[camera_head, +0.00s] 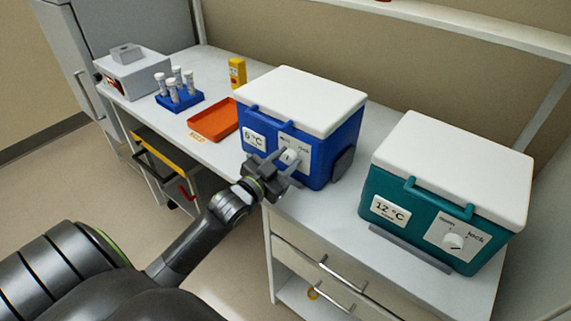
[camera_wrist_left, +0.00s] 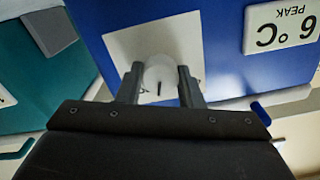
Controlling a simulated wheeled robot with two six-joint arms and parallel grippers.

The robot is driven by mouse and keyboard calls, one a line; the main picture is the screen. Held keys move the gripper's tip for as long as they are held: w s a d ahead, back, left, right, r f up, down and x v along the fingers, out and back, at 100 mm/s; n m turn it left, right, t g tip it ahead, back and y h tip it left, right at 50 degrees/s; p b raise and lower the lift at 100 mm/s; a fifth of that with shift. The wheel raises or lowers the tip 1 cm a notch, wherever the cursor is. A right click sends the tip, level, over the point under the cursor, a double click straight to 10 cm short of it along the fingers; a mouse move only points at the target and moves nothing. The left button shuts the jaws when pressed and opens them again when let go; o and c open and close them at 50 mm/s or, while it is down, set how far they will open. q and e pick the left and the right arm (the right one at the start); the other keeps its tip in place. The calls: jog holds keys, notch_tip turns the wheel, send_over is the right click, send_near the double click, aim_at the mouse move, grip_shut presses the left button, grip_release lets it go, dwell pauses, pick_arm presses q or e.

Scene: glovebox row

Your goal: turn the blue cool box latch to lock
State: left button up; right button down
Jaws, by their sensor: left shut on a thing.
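The blue cool box (camera_head: 318,145) stands on the white bench with its white lid down and a "6 °C" label on its front. Its latch is a round white knob (camera_head: 291,156) on a pale plate. My left gripper (camera_head: 277,170) is at the box front. In the left wrist view, its two dark fingers stand one on each side of the white knob (camera_wrist_left: 160,76), shut on it. That view is upside down, and a short black mark on the knob points to the picture's bottom. My right gripper is not in view.
A teal cool box (camera_head: 450,185) with its own white knob (camera_head: 453,241) stands to the right. Left of the blue box are an orange tray (camera_head: 215,121), a blue tube rack (camera_head: 180,101), a yellow container (camera_head: 237,72) and a grey device (camera_head: 132,72). Drawers lie below the bench.

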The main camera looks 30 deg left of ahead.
pick_arm(q)
jog(key=m+b, duration=0.2)
jog(key=m, duration=0.3)
dwell(0.6)
jog(key=o, duration=1)
jog(key=shift+c, duration=0.2)
jog(key=s+a, duration=0.1)
jog(key=s, duration=1.6)
jog(key=shift+s+a, duration=0.15)
jog(key=shift+s, duration=0.05)
